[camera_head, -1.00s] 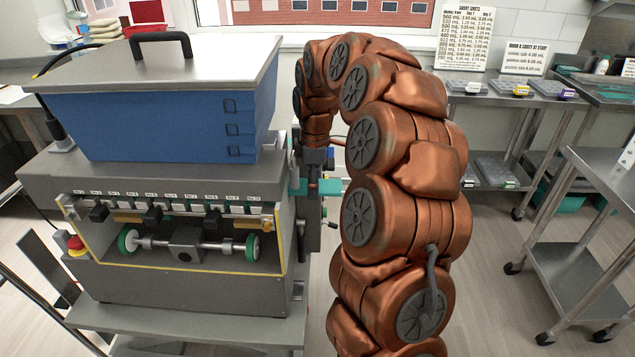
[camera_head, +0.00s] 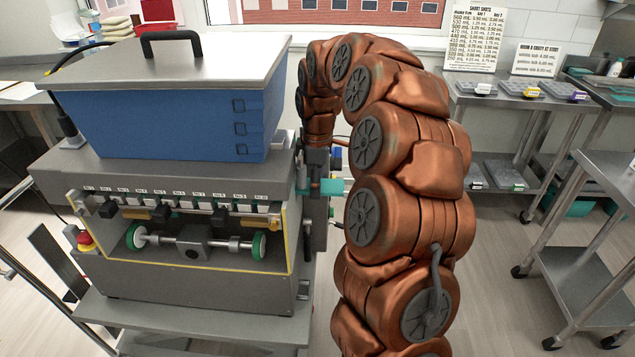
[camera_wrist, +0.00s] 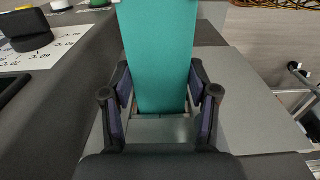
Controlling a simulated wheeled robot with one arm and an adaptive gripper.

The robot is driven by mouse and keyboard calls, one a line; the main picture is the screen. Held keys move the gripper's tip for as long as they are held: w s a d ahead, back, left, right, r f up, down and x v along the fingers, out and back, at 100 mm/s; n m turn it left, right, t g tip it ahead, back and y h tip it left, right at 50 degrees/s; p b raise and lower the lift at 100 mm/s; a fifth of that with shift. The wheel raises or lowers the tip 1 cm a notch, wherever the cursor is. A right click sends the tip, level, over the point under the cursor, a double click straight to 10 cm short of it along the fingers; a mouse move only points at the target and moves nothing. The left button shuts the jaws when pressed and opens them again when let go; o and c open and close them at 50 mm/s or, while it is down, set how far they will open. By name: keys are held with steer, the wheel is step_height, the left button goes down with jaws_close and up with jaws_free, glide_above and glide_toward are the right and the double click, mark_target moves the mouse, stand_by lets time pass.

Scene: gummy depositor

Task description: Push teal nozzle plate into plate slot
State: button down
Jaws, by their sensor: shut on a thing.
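The teal nozzle plate (camera_wrist: 160,55) fills the upper middle of the wrist view, lying between the two fingers of my gripper (camera_wrist: 160,93). My gripper is shut on it. In the head view the teal plate (camera_head: 332,187) shows at the right side of the grey depositor machine (camera_head: 190,281), with a smaller teal part left of my gripper (camera_head: 314,188), against the machine's side. The plate slot is hidden by the machine's side and my arm, so I cannot tell how deep the plate sits.
A blue hopper (camera_head: 170,120) with a steel lid (camera_head: 175,65) stands on the machine. A red stop button (camera_head: 85,240) is at its left front. A steel trolley (camera_head: 590,235) and a bench with trays (camera_head: 535,91) stand at the right. Floor between is clear.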

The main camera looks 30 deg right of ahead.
steer(key=shift+w+a+r, duration=0.1)
steer(key=shift+a, duration=0.05)
steer(key=shift+c, duration=1.1)
jaws_free()
steer(key=shift+r, duration=0.1)
step_height(320, 180, up, 12)
steer(key=shift+s+d, duration=0.2)
steer(key=shift+d, duration=0.05)
steer(key=shift+f, duration=0.2)
